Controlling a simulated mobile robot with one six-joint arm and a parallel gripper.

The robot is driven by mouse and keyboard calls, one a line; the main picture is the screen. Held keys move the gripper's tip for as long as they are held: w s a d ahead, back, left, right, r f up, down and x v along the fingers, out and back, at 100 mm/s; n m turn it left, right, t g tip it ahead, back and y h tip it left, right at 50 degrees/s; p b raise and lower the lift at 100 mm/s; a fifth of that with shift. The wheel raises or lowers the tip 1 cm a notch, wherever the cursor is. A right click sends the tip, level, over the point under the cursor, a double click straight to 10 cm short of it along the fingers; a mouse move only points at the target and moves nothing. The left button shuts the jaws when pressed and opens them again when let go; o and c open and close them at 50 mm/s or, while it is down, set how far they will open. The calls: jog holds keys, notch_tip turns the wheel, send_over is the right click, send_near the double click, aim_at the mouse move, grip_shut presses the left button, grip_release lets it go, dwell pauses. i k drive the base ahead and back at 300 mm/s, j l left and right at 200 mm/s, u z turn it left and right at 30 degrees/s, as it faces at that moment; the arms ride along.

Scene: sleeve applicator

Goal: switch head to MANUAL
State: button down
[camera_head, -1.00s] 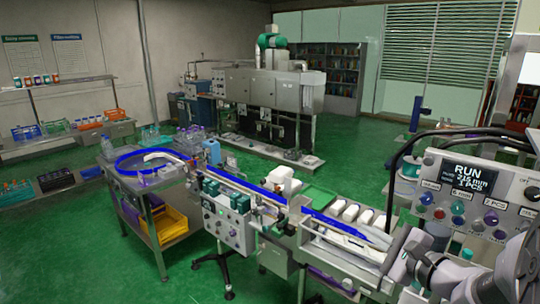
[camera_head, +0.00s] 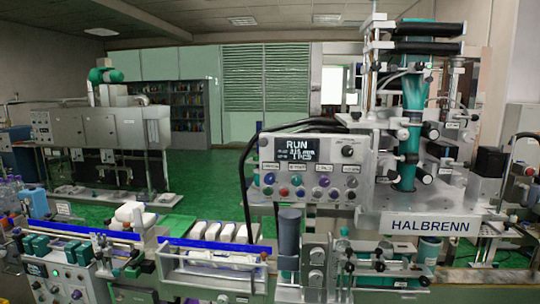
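The sleeve applicator head (camera_head: 408,130), marked HALBRENN, stands at the right of the head view, with a teal sleeve film running down its middle. Its control panel (camera_head: 312,168) is left of it, facing me. The panel has a dark display (camera_head: 297,149) reading RUN, a row of coloured buttons and knobs below it, and a dark selector knob (camera_head: 348,152) at its upper right. The labels around the knob are too small to read, so its setting cannot be told. My gripper is not in view.
A conveyor with a blue rail (camera_head: 210,244) runs along the front from the left towards the machine. White bottles (camera_head: 223,233) lie in a tray behind it. A dark cylinder (camera_head: 289,232) stands below the panel. Green floor (camera_head: 200,170) is open behind.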

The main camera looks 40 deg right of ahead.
aim_at(346, 150)
jog(key=l+z, duration=0.1)
jog(key=z, duration=0.3)
jog(key=l+z, duration=0.1)
jog(key=z, duration=0.25)
jog(key=l+z, duration=0.15)
jog(key=z, duration=0.25)
